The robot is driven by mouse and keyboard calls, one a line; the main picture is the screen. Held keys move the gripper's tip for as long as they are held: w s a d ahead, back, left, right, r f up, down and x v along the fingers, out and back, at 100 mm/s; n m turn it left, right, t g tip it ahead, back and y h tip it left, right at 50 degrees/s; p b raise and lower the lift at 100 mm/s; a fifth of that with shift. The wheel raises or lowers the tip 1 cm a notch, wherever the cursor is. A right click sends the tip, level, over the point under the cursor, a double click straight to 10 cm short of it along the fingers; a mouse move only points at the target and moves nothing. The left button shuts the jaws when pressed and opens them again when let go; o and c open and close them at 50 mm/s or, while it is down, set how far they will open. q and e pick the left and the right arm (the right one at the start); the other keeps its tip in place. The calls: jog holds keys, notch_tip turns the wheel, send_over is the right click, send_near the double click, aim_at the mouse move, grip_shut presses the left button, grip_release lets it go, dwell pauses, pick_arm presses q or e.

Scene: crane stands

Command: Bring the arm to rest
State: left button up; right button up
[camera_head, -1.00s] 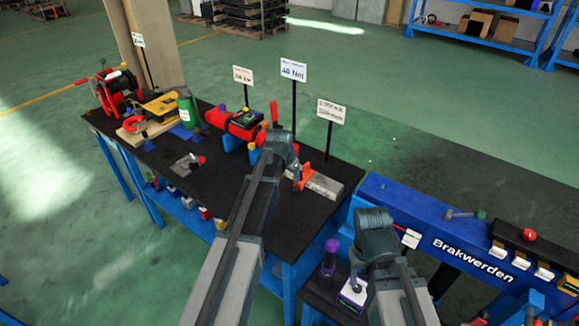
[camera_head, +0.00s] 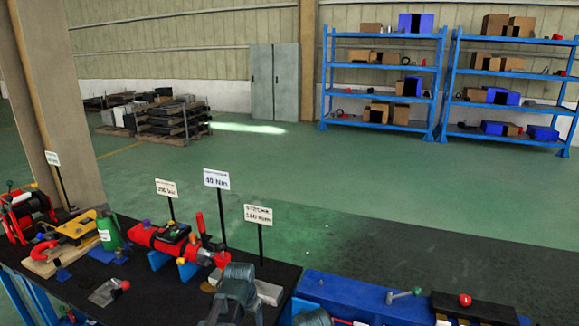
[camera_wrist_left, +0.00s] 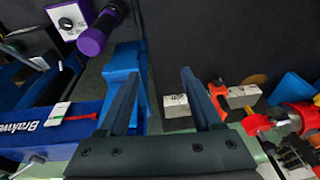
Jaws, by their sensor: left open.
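My left arm's grey wrist (camera_head: 236,296) shows low in the head view, in front of the grey block (camera_head: 268,291) on the black bench (camera_head: 150,292). Its fingers are hidden there. In the left wrist view my left gripper (camera_wrist_left: 156,88) is open, with two dark fingers spread and nothing between them. Beyond the fingers lie the bench gap and a blue leg or bar (camera_wrist_left: 122,62).
The bench carries a red tool (camera_head: 160,238), a green bottle (camera_head: 110,234), a red reel (camera_head: 30,212) and sign posts. A purple-handled tool (camera_wrist_left: 98,35) is left of the fingers. Floor behind is open before the shelves (camera_head: 383,80).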

pick_arm(q)
jog(key=s+d+g, duration=0.1)
jog(key=s+d, duration=0.2)
jog(key=s, duration=0.6)
jog(key=s+d+g+y, duration=0.1)
jog(key=s+d, duration=0.3)
jog(key=s, duration=0.6)
jog(key=shift+s+f+g+y, duration=0.2)
jog(key=shift+s+g+y, duration=0.1)
jog(key=shift+g, duration=0.2)
jog(key=shift+w, duration=0.1)
